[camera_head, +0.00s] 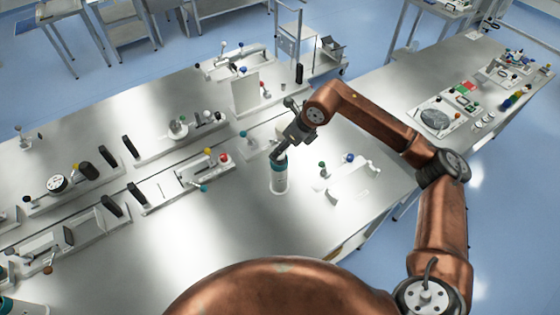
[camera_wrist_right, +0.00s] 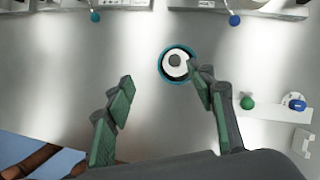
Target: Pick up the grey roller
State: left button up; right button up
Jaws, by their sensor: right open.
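A grey-white roller (camera_head: 279,178) with teal bands stands upright on the metal table, in the middle of the head view. In the right wrist view I see the roller (camera_wrist_right: 165,66) from above, as a teal ring with a pale top and dark centre. My right gripper (camera_head: 280,154) is at the roller's upper end in the head view. In the wrist view its two fingers (camera_wrist_right: 165,84) are spread. The roller lies just beyond the fingertips, closer to the right finger, which overlaps its edge. I cannot tell whether they touch. My left gripper is not in view.
A white fixture (camera_head: 350,180) with green and blue knobs stands right of the roller. A long rail with knobs and a white plate (camera_head: 245,92) run behind it. The table left of the roller is bare (camera_head: 225,235). Another bench (camera_head: 470,65) stands at the right.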

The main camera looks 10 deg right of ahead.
jog(key=w+f, duration=0.1)
jog(key=w+d+h, duration=0.1)
jog(key=w, duration=0.1)
jog(key=shift+d+f, duration=0.2)
jog(key=shift+f, duration=0.15)
jog(key=shift+s+f+p, duration=0.2)
jog(key=shift+s+p, duration=0.05)
jog(key=shift+p, duration=0.15)
jog(key=shift+s+a+f+p, duration=0.15)
jog(key=shift+a+f+p, duration=0.2)
jog(key=shift+f+p, duration=0.3)
jog(key=x, duration=0.3)
jog(key=shift+w+p, duration=0.2)
jog(key=shift+p, duration=0.2)
jog(key=shift+w+a+f, duration=0.1)
jog(key=shift+a+f, duration=0.05)
jog(key=shift+f, duration=0.3)
jog(key=shift+c, duration=1.2)
jog(key=c, duration=0.7)
grip_shut()
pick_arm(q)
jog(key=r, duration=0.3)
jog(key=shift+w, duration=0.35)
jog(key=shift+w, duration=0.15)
